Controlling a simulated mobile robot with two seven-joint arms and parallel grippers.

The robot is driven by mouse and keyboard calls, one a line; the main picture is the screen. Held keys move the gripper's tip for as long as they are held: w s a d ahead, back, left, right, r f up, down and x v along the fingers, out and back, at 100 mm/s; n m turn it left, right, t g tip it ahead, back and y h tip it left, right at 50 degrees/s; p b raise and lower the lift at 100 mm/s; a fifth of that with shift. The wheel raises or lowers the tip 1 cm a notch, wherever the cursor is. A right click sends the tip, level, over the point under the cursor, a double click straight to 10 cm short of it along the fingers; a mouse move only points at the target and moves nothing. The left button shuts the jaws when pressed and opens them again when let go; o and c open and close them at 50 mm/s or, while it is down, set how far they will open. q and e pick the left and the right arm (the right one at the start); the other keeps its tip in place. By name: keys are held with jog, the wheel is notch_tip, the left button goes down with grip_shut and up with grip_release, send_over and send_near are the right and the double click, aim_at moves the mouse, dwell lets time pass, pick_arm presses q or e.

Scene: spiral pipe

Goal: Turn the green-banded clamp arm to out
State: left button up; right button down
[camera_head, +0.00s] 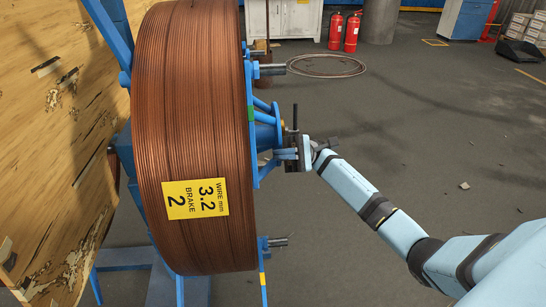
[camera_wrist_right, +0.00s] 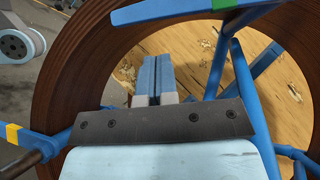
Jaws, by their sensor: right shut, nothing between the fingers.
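The green-banded clamp arm (camera_head: 250,114) is a blue bar with a green band, on the right face of a large copper wire coil (camera_head: 190,120). In the right wrist view the green-banded arm (camera_wrist_right: 180,11) crosses the top edge and its left end overlaps the coil rim (camera_wrist_right: 75,70). My right gripper (camera_head: 277,157) is at the coil's open face, near the hub and just below the green band. In the right wrist view the gripper's fingers (camera_wrist_right: 153,80) are together and empty, apart from the green-banded arm. My left gripper is not in view.
A yellow-banded arm (camera_head: 263,280) sits low on the coil's face and shows at left in the wrist view (camera_wrist_right: 12,134). Blue hub struts (camera_wrist_right: 216,65) surround the fingers. A wooden flange (camera_head: 60,130) stands left. Open floor (camera_head: 430,120) lies right.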

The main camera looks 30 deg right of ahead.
aim_at(251, 125)
jog(key=x, duration=0.7)
jog(key=shift+a+r, duration=0.2)
jog(key=shift+a, duration=0.15)
jog(key=shift+s, duration=0.1)
jog(key=s+r+m+t, duration=0.1)
jog(key=s+a+m+t+y, duration=0.1)
jog(key=m, duration=0.1)
jog(key=s+r+m+t+y+p, duration=0.1)
jog(key=shift+s+a+r+m, duration=0.25)
jog(key=shift+a+r+m, duration=0.05)
jog(key=shift+a+r, duration=0.05)
